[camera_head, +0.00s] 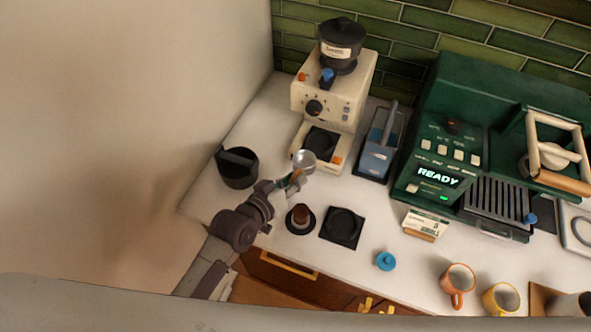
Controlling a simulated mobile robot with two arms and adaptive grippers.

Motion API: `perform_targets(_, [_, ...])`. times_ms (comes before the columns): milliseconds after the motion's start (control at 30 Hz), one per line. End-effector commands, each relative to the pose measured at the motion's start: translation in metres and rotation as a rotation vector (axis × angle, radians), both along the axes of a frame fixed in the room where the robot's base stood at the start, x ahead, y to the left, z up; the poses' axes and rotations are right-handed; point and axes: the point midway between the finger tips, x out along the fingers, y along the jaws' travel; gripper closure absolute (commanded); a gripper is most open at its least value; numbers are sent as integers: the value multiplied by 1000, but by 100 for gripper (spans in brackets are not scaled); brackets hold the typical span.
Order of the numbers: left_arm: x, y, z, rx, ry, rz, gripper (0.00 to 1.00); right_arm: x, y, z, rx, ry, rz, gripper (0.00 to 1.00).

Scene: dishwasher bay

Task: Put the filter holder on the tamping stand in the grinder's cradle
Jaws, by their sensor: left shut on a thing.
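The cream grinder (342,92) stands at the back left with a black hopper on top. Its cradle cannot be clearly made out; a dark round part (322,143) shows low on its front. My left gripper (294,182) is shut on the filter holder (304,160), whose silver basket is at the front left of the grinder's base. The handle is mostly hidden by the gripper. Whether the holder touches the grinder cannot be told. The black square tamping stand (342,228) lies on the counter with nothing on it. My right gripper is not in view.
A black knock bin (238,168) stands left, a tamper (300,219) beside the stand. A blue jug (379,150) is right of the grinder, then the green espresso machine (440,150). A blue lid (385,261) and orange (458,281) and yellow mugs (501,299) are near the front edge.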

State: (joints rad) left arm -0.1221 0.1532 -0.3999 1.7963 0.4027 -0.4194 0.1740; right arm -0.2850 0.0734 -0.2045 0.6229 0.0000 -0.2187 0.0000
Motion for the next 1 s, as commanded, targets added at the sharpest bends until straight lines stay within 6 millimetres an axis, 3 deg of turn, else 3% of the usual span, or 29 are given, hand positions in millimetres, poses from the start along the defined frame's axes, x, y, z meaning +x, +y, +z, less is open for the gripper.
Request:
perform_targets(100, [3, -1, 0, -2, -3, -1, 100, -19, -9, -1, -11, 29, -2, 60])
perform_targets(233, [13, -4, -2, -2, -4, 0, 100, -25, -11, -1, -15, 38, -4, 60])
perform_targets(533, [43, -14, -13, -2, -5, 0, 100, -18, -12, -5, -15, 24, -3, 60])
perform_targets(700, [60, -20, -22, -3, -6, 0, 100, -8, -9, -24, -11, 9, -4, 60])
perform_targets(1000, [91, -30, -21, -3, -6, 0, 100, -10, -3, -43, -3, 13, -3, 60])
